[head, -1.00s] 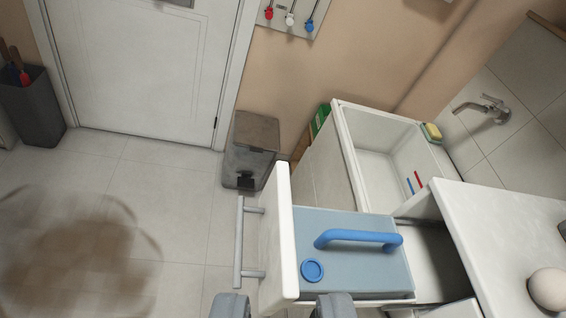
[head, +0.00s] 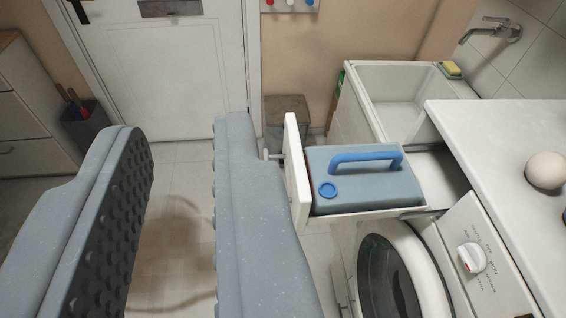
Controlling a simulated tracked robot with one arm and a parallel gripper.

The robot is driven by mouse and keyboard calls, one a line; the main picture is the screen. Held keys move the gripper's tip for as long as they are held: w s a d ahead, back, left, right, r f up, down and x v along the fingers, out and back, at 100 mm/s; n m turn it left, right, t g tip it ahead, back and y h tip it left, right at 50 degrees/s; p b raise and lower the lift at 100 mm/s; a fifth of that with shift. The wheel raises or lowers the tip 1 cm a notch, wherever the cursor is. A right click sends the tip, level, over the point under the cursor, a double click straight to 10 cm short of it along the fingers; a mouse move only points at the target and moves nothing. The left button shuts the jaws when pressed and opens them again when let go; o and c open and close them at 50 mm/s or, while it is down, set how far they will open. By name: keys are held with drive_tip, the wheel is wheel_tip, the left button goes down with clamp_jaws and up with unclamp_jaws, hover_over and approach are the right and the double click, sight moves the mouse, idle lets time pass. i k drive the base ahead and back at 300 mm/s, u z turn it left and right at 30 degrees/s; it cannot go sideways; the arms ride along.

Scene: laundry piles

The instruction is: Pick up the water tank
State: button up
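The water tank (head: 364,190) is a grey-blue box with a blue handle and a round blue cap. It sits in an open white drawer (head: 297,185) that is pulled out above the washing machine's door. My gripper (head: 184,135) is open and empty, with two thick grey fingers and dark studded pads. It is close to the camera, to the left of the tank and drawer. The right finger hides part of the drawer's front handle. I cannot tell whether that finger touches the handle.
The washing machine (head: 462,228) with a round door stands below the drawer. A white worktop (head: 480,150) with a pale ball (head: 546,171) is on the right. A white sink (head: 400,82) and a small bin (head: 287,112) are behind. The floor has a brown stain (head: 172,245).

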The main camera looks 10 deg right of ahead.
sight(366, 178)
drive_tip(key=k, duration=1.65)
drive_tip(key=u, duration=0.75)
drive_tip(key=i, duration=1.65)
drive_tip(key=z, duration=1.4)
